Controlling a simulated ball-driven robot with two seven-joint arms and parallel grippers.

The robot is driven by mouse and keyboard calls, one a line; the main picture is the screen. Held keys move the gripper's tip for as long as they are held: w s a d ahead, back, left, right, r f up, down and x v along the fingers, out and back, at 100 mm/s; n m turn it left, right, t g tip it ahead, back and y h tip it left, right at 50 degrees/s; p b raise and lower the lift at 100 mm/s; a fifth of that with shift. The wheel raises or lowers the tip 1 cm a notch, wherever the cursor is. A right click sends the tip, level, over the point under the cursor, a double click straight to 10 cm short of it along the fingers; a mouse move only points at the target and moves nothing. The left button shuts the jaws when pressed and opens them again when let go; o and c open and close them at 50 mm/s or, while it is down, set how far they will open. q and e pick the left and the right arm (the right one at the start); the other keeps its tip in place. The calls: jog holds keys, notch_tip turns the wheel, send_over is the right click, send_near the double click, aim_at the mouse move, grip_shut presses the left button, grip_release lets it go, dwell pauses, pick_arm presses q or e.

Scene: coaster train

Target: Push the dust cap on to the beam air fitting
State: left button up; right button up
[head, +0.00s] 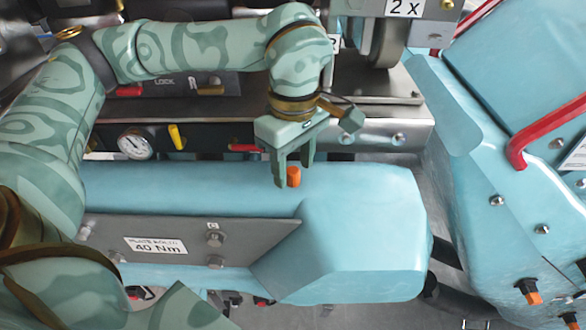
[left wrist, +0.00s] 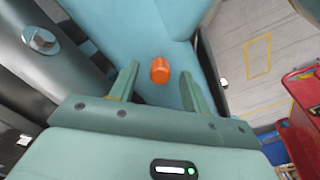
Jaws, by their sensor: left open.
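The orange dust cap (head: 293,176) is on or just above the top of the light blue beam (head: 362,215), near its back edge. My left gripper (head: 294,172) points down over it with its jaws open. In the left wrist view the cap (left wrist: 160,70) shows as a ribbed orange cylinder between the two fingertips (left wrist: 158,74), with a gap on each side. I cannot see an air fitting under the cap, nor tell whether the cap is seated on one. My right gripper is not in view.
A grey plate marked 40 Nm (head: 155,246) lies on the beam's left part. Behind stands a panel with a gauge (head: 136,144) and a yellow handle (head: 176,137). At the right is a blue body with a red rail (head: 518,145) and an orange-tipped fitting (head: 529,291).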

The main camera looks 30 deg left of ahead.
pick_arm(q)
jog(key=shift+f, duration=0.45)
grip_shut()
jog(key=shift+r, duration=0.2)
